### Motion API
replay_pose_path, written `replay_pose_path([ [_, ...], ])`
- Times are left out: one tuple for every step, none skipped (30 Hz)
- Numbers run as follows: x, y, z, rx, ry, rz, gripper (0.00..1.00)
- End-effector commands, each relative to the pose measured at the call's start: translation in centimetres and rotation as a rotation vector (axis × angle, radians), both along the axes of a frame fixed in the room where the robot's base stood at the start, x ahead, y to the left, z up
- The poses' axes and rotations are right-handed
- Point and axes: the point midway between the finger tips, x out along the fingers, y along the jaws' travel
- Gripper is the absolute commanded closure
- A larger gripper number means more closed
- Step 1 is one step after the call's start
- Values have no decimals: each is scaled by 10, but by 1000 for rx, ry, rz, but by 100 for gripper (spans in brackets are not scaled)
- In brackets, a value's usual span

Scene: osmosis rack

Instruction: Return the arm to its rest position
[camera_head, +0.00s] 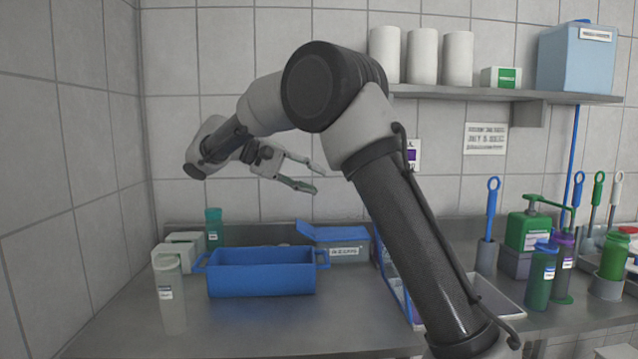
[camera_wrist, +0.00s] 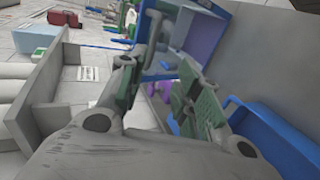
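My arm is raised over the left part of the steel counter, bent at its elbow. My gripper (camera_head: 317,179) is in the air, above and behind the blue tub (camera_head: 262,275), with its fingers pointing right. In the wrist view my gripper (camera_wrist: 158,88) has its two fingers apart, and I see nothing held between them. The blue tub (camera_wrist: 275,140) also shows at the right of the wrist view. My upper arm hides part of the counter's middle.
A pale bottle (camera_head: 170,294) stands at the counter's left front. A lidded blue-grey box (camera_head: 345,251) is behind the tub. A wall shelf (camera_head: 500,95) with white canisters (camera_head: 422,56) lies behind my elbow. Brushes and bottles (camera_head: 540,277) crowd the right.

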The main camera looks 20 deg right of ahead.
Motion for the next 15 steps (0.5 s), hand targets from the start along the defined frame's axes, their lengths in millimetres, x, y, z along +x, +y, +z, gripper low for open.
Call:
replay_pose_path([
  [0,0,0,0,0,0,66],
  [0,0,0,0,0,0,66],
  [0,0,0,0,0,0,66],
  [0,0,0,0,0,0,66],
  [0,0,0,0,0,0,66],
  [0,0,0,0,0,0,66],
  [0,0,0,0,0,0,66],
  [0,0,0,0,0,0,66],
  [0,0,0,0,0,0,66],
  [0,0,0,1,3,1,66],
  [0,0,0,3,10,5,66],
  [1,0,-1,12,23,18,66],
  [4,0,-4,27,33,38,66],
  [8,1,-9,54,48,63,66],
  [12,3,-20,98,75,100,66],
])
